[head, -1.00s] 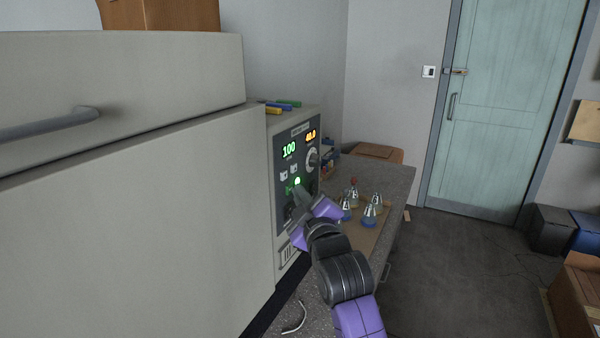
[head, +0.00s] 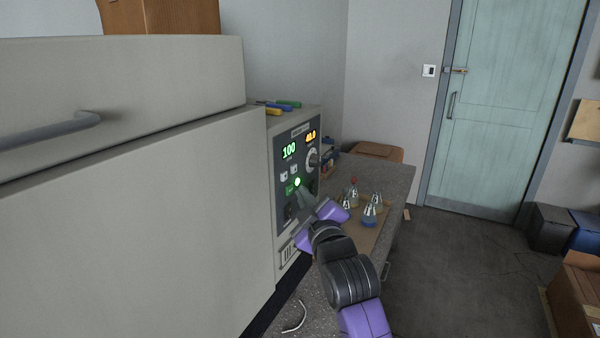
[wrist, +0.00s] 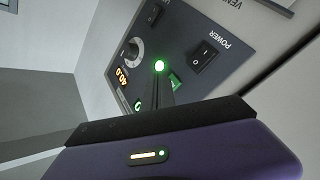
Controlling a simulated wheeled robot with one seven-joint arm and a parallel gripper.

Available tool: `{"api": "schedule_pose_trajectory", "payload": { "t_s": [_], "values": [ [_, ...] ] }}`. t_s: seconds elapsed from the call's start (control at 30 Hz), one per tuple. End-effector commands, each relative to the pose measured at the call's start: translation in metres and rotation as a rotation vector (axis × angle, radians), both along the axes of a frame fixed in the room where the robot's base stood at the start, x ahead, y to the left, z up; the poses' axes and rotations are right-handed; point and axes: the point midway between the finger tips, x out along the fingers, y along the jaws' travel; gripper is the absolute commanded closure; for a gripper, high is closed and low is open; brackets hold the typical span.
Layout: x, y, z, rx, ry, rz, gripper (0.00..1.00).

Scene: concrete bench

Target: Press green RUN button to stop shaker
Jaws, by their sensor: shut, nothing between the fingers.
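The shaker's dark control panel (head: 296,170) has a small green RUN button (head: 290,190) low on its left part, with a bright green round lamp (head: 297,182) beside it. The green display (head: 289,150) reads 100 and the orange display (head: 310,136) reads 40.0. My gripper (head: 302,189) is shut and empty, its tips pointing at the panel just right of the button. In the wrist view my fingertips (wrist: 160,82) stand just below the lit lamp (wrist: 159,66) and partly cover the green button (wrist: 175,83). I cannot tell whether they touch the panel.
A black POWER rocker (wrist: 207,55) and a knob (wrist: 133,50) are close by on the panel. Several flasks (head: 370,212) stand on the bench to the right. Colored markers (head: 283,105) lie on top of the machine. A large pale door (head: 140,190) fills the left.

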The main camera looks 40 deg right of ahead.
Motion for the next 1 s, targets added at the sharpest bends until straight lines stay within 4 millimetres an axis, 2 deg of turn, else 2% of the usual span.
{"api": "schedule_pose_trajectory", "payload": {
  "t_s": [0.6,1.0],
  "values": [
    [-0.05,-0.019,0.001,-0.001,0.001,-0.002,1.0],
    [-0.055,-0.02,0.0,0.0,-0.001,-0.001,1.0]
  ]
}}
